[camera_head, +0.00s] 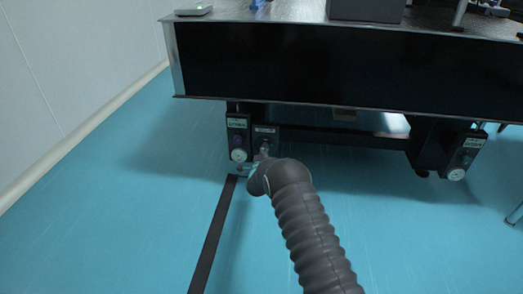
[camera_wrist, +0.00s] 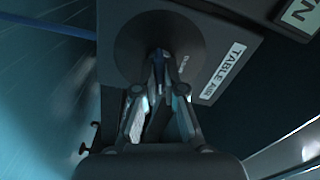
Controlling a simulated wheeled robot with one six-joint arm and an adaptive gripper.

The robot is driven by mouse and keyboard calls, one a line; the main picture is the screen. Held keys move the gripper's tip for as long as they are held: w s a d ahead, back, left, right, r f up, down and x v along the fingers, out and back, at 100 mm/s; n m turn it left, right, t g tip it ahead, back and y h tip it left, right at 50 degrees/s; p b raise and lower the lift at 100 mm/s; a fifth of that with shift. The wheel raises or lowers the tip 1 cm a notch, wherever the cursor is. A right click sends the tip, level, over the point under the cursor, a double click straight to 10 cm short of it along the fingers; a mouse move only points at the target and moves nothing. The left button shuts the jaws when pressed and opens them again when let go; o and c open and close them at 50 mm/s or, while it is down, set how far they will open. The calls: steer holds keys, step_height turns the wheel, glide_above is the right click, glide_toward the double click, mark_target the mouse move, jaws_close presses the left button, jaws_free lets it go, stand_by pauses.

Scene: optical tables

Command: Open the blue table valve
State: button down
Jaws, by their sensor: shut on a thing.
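In the wrist view, a dark panel carries a white label (camera_wrist: 222,73) that seems to read "TABLE AIR". A dark round plate (camera_wrist: 135,40) is beside the label. My gripper (camera_wrist: 159,62) points at the middle of this plate, its two fingers brought close together on the valve's handle. The handle is almost wholly hidden between the fingers, so its colour and angle cannot be told. In the head view, my gripper (camera_head: 264,150) reaches the small dark valve panel (camera_head: 266,132) under the table's left end, partly hidden by my arm.
The optical table (camera_head: 330,62) overhangs the panel. Just left is a labelled control box (camera_head: 238,124) with a white round gauge; a similar box (camera_head: 467,150) is on the right leg. A dark strip (camera_head: 213,235) runs along the blue floor, which is otherwise clear at left.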

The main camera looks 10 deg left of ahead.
steer(key=shift+a+f+m, duration=0.1)
steer(key=shift+f+m, duration=0.05)
steer(key=shift+m, duration=1.75)
steer(key=c, duration=1.3)
jaws_free()
steer(key=shift+o, duration=0.2)
steer(key=shift+s, duration=0.1)
steer(key=s, duration=1.2)
steer(key=shift+w+a, duration=0.1)
